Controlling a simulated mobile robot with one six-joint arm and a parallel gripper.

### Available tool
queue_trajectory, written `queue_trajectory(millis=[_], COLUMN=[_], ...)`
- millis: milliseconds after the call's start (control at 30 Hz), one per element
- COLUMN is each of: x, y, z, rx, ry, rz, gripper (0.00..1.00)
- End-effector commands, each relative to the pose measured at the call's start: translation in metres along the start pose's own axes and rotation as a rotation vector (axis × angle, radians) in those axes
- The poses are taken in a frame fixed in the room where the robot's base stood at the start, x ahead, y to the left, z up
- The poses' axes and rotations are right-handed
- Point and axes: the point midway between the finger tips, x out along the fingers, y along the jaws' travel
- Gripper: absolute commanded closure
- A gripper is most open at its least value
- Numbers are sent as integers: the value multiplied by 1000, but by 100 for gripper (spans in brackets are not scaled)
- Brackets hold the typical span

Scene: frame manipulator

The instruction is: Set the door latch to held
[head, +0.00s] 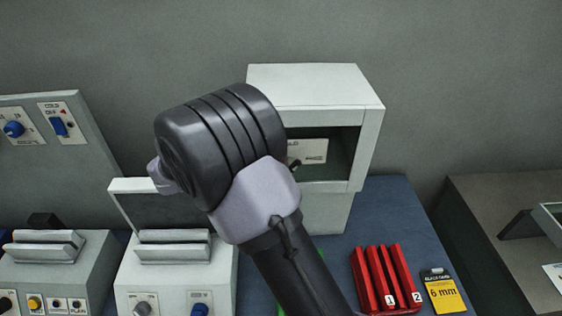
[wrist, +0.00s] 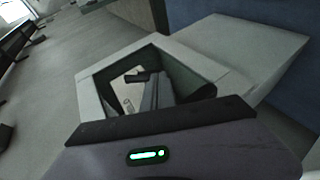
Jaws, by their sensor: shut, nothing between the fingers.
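The door latch's pale plate (head: 313,150) is on the inner back of the open white cabinet (head: 315,85), with partly readable lettering. It also shows in the wrist view as a light plate (wrist: 124,98) with a small dark piece, perhaps the latch lever (wrist: 137,77), near its top. My gripper (wrist: 158,92) is shut and empty. Its fingers reach into the cabinet opening beside the plate; I cannot tell whether they touch the lever. In the head view my arm hides the left part of the opening and most of the gripper. The latch's setting cannot be read.
Grey machines with knobs (head: 143,305) and slotted tops stand at left. A panel with blue switches (head: 58,126) is behind them. A red rack (head: 382,280) and a yellow 6 mm card (head: 444,293) lie on the blue mat (head: 395,205) at right. The cabinet rim surrounds my fingers closely.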

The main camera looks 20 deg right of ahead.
Motion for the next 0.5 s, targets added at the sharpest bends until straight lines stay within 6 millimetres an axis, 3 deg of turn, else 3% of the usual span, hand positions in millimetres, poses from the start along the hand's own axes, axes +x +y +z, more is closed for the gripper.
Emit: queue_trajectory(millis=[167,500], x=[4,13], y=[-8,-15], z=[2,5], rx=[-57,-52], ry=[0,-2], rz=[140,131], gripper=[100,100])
